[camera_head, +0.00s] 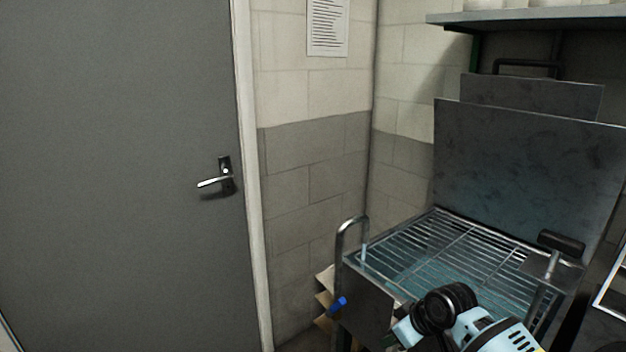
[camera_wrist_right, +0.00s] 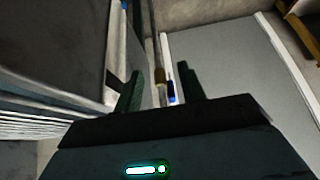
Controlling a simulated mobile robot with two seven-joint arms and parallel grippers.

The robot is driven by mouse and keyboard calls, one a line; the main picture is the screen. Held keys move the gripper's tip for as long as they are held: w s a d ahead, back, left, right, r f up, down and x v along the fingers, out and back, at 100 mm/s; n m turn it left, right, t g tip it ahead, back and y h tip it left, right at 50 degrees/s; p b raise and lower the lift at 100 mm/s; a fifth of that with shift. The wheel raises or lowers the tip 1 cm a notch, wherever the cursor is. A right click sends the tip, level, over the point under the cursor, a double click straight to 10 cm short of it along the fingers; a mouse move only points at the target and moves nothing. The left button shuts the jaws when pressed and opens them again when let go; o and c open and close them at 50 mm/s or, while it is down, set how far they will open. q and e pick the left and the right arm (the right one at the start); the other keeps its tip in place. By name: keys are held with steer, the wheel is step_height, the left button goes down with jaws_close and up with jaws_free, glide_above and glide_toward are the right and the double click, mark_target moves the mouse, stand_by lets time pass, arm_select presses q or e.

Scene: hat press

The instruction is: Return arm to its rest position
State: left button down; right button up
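My right arm (camera_head: 470,322), light blue and black, comes in at the bottom right of the head view, in front of the press. Its fingers cannot be made out there. In the right wrist view my right gripper (camera_wrist_right: 160,78) shows two dark fingers spread apart, with nothing clearly held between them. A small blue part (camera_wrist_right: 171,88) and a thin rod appear in the gap; their distance from the fingers is hard to tell. My left arm and gripper are not in view.
The metal press (camera_head: 530,160) with a wire rack (camera_head: 445,252) and a bent tube handle (camera_head: 340,235) stands close to my right arm. A blue knob (camera_head: 338,304) is at its front left. A grey door (camera_head: 120,150) fills the left. A shelf (camera_head: 540,18) hangs above.

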steer(key=s+a+f+m+t+p, duration=0.1)
steer(key=s+a+f, duration=0.1)
steer(key=s+f, duration=0.65)
steer(key=s+a+f+m+t+p, duration=0.1)
steer(key=s+a+f+m+p, duration=0.1)
steer(key=s+f, duration=0.65)
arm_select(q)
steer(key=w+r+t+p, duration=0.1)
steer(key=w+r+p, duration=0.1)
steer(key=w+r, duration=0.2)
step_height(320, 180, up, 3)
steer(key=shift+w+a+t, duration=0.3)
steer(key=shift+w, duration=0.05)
arm_select(e)
steer(key=s+d+r+m, duration=0.1)
steer(key=s+d, duration=0.1)
steer(key=s, duration=0.7)
steer(key=s+d+r+t+h, duration=0.1)
steer(key=s+d+r, duration=0.1)
steer(key=s, duration=0.8)
steer(key=s+d+r+m+t, duration=0.1)
steer(key=s+d, duration=0.1)
steer(key=s, duration=0.7)
steer(key=shift+s+r+m+h, duration=0.25)
steer(key=shift+s+m+h, duration=0.05)
steer(key=shift+s, duration=0.05)
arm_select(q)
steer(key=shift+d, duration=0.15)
arm_select(e)
steer(key=shift+a, duration=0.1)
